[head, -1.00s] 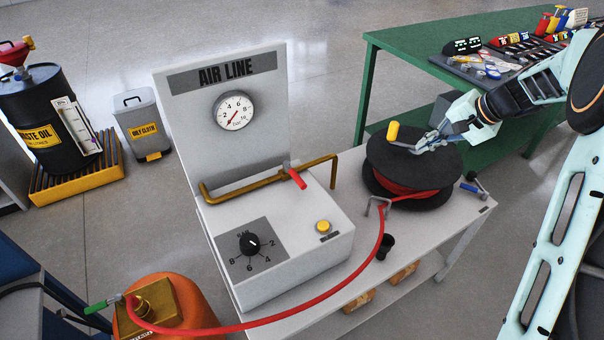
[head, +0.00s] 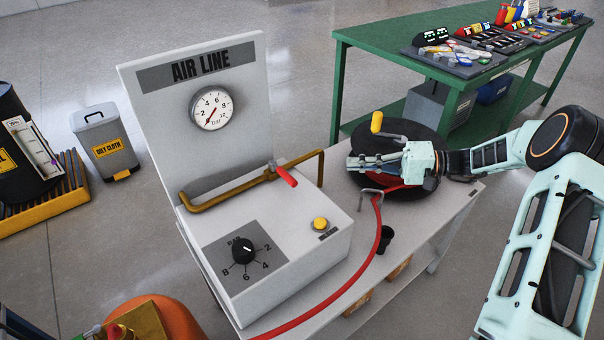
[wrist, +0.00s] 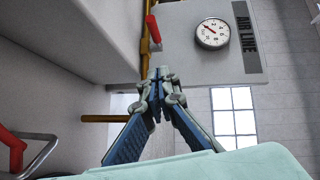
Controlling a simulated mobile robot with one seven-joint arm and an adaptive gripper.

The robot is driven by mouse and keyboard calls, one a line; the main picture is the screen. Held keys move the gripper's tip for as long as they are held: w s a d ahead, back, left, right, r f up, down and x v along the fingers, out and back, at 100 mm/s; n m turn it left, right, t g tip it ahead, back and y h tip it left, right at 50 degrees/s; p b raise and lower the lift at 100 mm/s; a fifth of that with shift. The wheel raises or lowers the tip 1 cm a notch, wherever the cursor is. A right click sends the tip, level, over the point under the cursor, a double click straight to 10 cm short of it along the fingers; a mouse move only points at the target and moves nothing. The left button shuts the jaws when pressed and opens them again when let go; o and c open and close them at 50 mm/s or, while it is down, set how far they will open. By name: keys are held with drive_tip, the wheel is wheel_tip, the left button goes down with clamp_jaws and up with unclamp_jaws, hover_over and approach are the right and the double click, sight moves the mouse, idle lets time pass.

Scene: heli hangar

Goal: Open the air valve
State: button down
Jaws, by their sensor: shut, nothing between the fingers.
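The air valve is a red lever (head: 285,174) on the brass pipe (head: 228,195) at the front of the air line panel (head: 205,67). The lever slants across the pipe, down to the right in the head view. In the wrist view the red lever (wrist: 153,29) is at the top, above the fingertips. My gripper (head: 352,162) is shut and empty, to the right of the lever and apart from it, in front of the hose reel. In the wrist view its fingertips (wrist: 161,73) meet near the brass pipe.
The pressure gauge (head: 211,108) has its needle at the low end. The white box carries a black knob (head: 243,249) and a yellow button (head: 320,223). A red hose (head: 345,285) runs from the hose reel (head: 408,135). A pipe end stands between lever and gripper.

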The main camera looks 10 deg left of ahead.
drive_tip(key=shift+a, duration=0.1)
drive_tip(key=b, duration=0.2)
approach(283, 175)
drive_tip(key=a, duration=0.1)
drive_tip(key=w+a, duration=0.1)
drive_tip(key=w+a+f, duration=0.1)
drive_tip(key=shift+a, duration=0.4)
drive_tip(key=shift+s+a+f, duration=0.1)
drive_tip(key=shift+s+a, duration=0.35)
drive_tip(key=shift+a, duration=0.05)
drive_tip(key=shift+s, duration=0.1)
